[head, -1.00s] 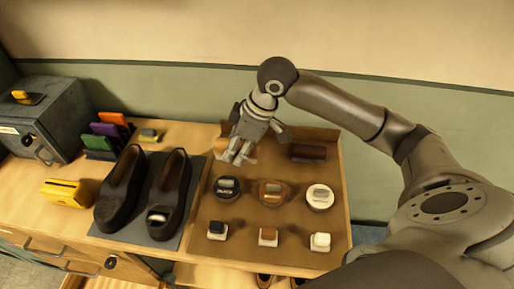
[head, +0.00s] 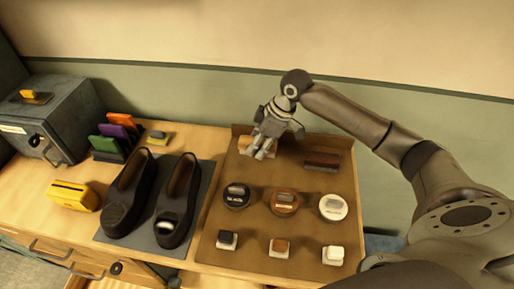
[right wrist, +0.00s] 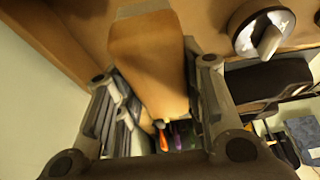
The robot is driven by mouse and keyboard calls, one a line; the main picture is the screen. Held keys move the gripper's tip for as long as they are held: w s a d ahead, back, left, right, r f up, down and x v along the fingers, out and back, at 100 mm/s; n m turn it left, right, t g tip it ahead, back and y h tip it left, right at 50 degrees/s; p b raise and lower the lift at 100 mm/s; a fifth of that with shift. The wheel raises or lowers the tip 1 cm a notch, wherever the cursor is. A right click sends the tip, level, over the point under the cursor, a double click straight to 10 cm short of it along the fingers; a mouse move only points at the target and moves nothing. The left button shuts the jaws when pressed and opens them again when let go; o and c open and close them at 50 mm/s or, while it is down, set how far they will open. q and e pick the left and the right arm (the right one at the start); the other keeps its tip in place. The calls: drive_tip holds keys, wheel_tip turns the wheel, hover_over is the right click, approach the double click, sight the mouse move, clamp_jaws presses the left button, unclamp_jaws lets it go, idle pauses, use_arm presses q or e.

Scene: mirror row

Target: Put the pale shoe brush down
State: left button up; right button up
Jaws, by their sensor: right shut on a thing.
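The pale shoe brush (head: 246,147) is at the back left of the brown tray (head: 262,224), partly hidden by my right gripper (head: 264,153). In the right wrist view the brush (right wrist: 150,62) lies between the two fingers of my right gripper (right wrist: 165,95), which is shut on it. I cannot tell whether the brush touches the tray or hangs just above it. A dark brown brush (head: 322,161) lies to the right on the tray, apart from the gripper. My left gripper is not in view.
Three round tins, a black one (head: 236,198), a brown one (head: 285,202) and a white one (head: 333,207), stand in front of the gripper. Three small daubers stand nearer. Dark shoes (head: 178,200) on a grey mat are to the left. The tray has a raised back wall.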

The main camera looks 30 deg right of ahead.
sight(254, 159)
drive_tip(key=w+f, duration=0.1)
drive_tip(key=w+d+f, duration=0.1)
drive_tip(key=f, duration=0.1)
drive_tip(key=shift+w+f+p, duration=0.15)
drive_tip(key=shift+w+p, duration=0.15)
wheel_tip(254, 159, down, 2)
drive_tip(key=shift+f+p, duration=0.1)
drive_tip(key=shift+p, duration=0.55)
drive_tip(key=shift+f, duration=0.25)
drive_tip(key=shift+f, duration=0.1)
drive_tip(key=shift+s+f, duration=0.25)
drive_tip(key=shift+f, duration=0.25)
drive_tip(key=o, duration=0.8)
drive_tip(key=shift+s+a+f, duration=0.1)
drive_tip(key=shift+o, duration=0.5)
drive_tip(key=shift+f, duration=0.15)
